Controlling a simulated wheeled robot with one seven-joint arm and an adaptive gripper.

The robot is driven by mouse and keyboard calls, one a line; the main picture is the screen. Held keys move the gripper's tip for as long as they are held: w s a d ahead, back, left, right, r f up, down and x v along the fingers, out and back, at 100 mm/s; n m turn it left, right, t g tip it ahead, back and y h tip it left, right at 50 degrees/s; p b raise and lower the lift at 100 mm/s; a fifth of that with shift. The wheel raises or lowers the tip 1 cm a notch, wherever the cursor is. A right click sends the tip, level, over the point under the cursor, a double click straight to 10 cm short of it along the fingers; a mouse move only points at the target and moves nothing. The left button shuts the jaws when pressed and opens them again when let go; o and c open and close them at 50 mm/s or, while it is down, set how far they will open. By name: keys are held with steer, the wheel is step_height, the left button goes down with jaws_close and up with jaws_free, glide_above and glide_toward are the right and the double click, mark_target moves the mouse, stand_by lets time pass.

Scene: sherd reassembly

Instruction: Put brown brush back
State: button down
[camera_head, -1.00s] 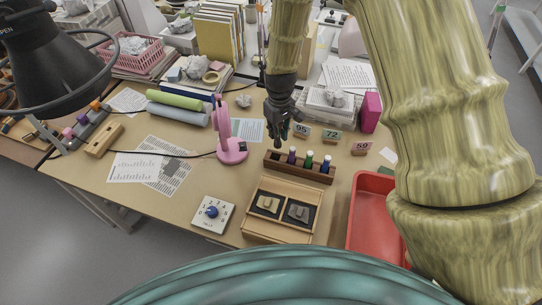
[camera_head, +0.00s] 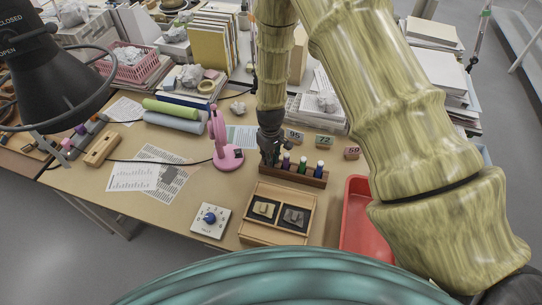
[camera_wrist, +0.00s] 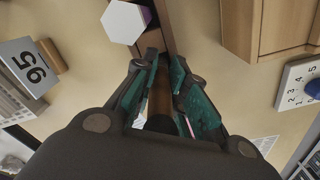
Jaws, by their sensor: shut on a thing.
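My gripper (camera_head: 270,155) is low at the left end of a dark wooden rack (camera_head: 312,181). In the wrist view its two green-lined fingers (camera_wrist: 160,85) are shut on a brown cylindrical thing, the brown brush (camera_wrist: 160,112). Most of the brush is hidden by the fingers and palm. The rack shows in the wrist view (camera_wrist: 168,28) just past the fingertips. I cannot tell whether the brush is seated in it.
A pink lamp-like stand (camera_head: 222,150) is left of my gripper. Number cards, including 95 (camera_head: 294,136), stand behind the rack. A wooden tray (camera_head: 279,211) with two padded compartments is in front, and a red bin (camera_head: 358,225) is at right.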

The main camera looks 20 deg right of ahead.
steer(key=shift+f, duration=0.3)
steer(key=shift+f, duration=0.15)
steer(key=c, duration=1.4)
jaws_free()
steer(key=shift+c, duration=0.2)
steer(key=shift+r, duration=0.2)
steer(key=shift+s+r+b, duration=0.1)
steer(key=shift+r+b, duration=2.15)
steer(key=shift+r, duration=3.7)
